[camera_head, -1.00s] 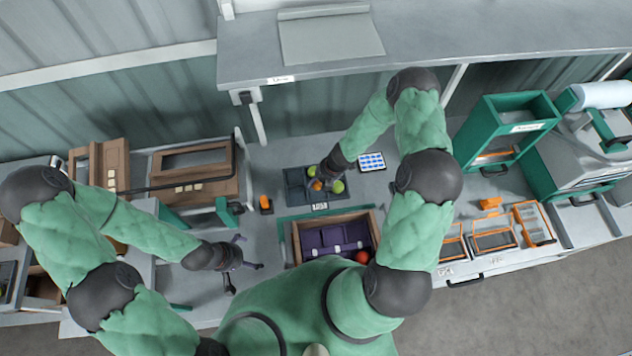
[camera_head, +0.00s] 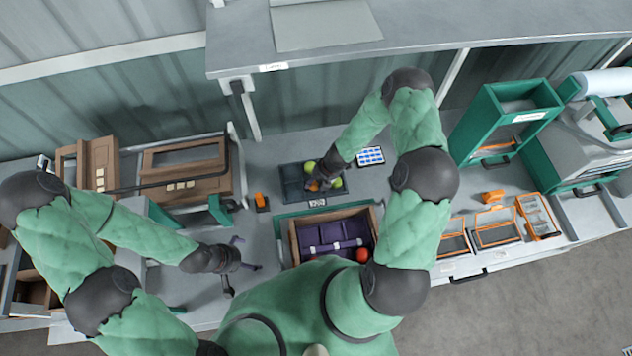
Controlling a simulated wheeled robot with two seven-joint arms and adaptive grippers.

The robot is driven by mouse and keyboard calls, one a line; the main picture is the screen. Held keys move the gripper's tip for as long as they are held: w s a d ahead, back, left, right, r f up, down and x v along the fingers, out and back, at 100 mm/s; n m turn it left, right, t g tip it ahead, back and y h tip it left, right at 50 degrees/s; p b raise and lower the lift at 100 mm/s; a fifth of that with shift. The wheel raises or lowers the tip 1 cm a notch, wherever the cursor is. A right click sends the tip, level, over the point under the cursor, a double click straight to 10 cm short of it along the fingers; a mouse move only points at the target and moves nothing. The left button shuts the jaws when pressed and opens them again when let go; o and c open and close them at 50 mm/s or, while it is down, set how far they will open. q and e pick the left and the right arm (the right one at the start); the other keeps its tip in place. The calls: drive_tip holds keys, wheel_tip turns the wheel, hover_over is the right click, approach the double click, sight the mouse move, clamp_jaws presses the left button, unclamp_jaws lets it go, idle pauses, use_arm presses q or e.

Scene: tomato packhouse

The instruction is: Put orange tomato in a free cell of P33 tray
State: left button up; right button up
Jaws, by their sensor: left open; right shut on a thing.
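The dark P33 tray (camera_head: 292,190) lies on the bench at the centre, with a small label at its front edge. Two yellow-green tomatoes sit in it, one at the back (camera_head: 309,166) and one at the right (camera_head: 336,183). My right gripper (camera_head: 316,184) is low over the tray, shut on the orange tomato (camera_head: 313,186), which is mostly hidden by the fingers. I cannot tell if the tomato touches the cell floor. The left cells look empty. My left gripper (camera_head: 246,267) is open and empty, left of the wooden crate.
A wooden crate (camera_head: 294,243) with purple inserts and a red tomato (camera_head: 362,255) stands in front of the tray. A blue-and-white card (camera_head: 370,156) lies right of the tray. A small orange item (camera_head: 261,200) stands to its left. Orange-framed bins (camera_head: 494,227) are at right.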

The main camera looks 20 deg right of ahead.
drive_tip(key=shift+f+b, duration=0.55)
drive_tip(key=shift+f, duration=0.05)
idle(0.6)
drive_tip(key=o, duration=0.9)
drive_tip(key=c, duration=0.3)
drive_tip(key=shift+s, duration=0.1)
drive_tip(key=shift+c, duration=0.3)
drive_tip(key=shift+r, duration=0.15)
wheel_tip(320, 180, up, 7)
drive_tip(key=p, duration=0.6)
drive_tip(key=shift+p, duration=0.35)
